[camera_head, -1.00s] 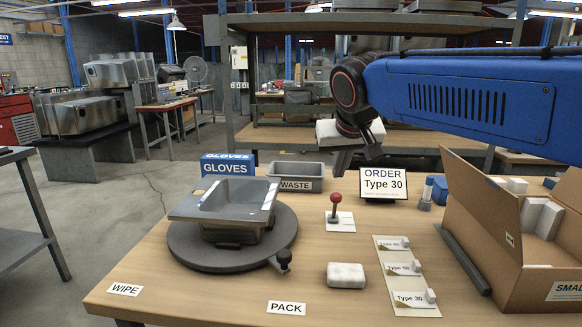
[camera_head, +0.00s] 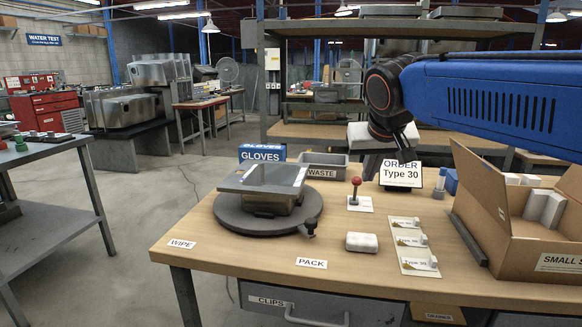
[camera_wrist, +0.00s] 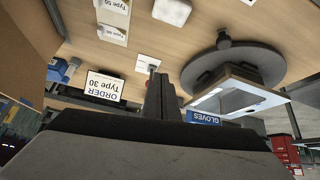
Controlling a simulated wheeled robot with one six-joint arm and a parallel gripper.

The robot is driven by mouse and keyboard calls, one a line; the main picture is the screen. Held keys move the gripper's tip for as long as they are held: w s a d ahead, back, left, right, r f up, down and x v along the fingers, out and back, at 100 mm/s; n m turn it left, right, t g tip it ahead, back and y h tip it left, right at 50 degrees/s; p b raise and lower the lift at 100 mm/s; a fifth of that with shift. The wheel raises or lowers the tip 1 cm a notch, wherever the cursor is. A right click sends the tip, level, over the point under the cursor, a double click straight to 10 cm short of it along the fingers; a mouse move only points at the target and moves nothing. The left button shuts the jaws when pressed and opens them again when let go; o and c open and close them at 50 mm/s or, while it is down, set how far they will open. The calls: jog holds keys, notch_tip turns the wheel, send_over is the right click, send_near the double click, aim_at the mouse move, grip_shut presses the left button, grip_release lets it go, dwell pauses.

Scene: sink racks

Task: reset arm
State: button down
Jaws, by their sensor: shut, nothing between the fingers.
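My blue arm reaches in from the right in the head view. My gripper (camera_head: 372,166) hangs above the back of the wooden workbench, in front of the order sign (camera_head: 402,174) reading "Type 30", and covers part of its left side. The gripper is shut and holds nothing. In the wrist view the shut fingers (camera_wrist: 158,92) point over the bench, which appears upside down there. A metal sink (camera_head: 262,184) sits on a round dark turntable (camera_head: 228,217), left of the gripper and apart from it.
A red-knobbed lever (camera_head: 355,190), a white block (camera_head: 361,242) and a strip of Type cards (camera_head: 413,265) lie on the bench. An open cardboard box (camera_head: 552,250) stands at right. A waste bin (camera_head: 338,171) and gloves box (camera_head: 262,153) are behind. A shelf rises beyond.

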jog(key=shift+g, duration=0.8)
jog(key=s+d+f, duration=0.2)
jog(key=s+f, duration=0.2)
jog(key=s+d+f, duration=0.3)
jog(key=s+f, duration=0.1)
jog(key=s, duration=0.1)
jog(key=s+d+f, duration=0.3)
jog(key=s+f, duration=0.1)
jog(key=s, duration=0.1)
jog(key=shift+s+d, duration=0.1)
jog(key=shift+d, duration=0.1)
jog(key=s+d+f, duration=0.2)
jog(key=s+f, duration=0.9)
jog(key=shift+d+f+g+y, duration=0.2)
jog(key=shift+g+y, duration=0.1)
jog(key=shift+g, duration=0.1)
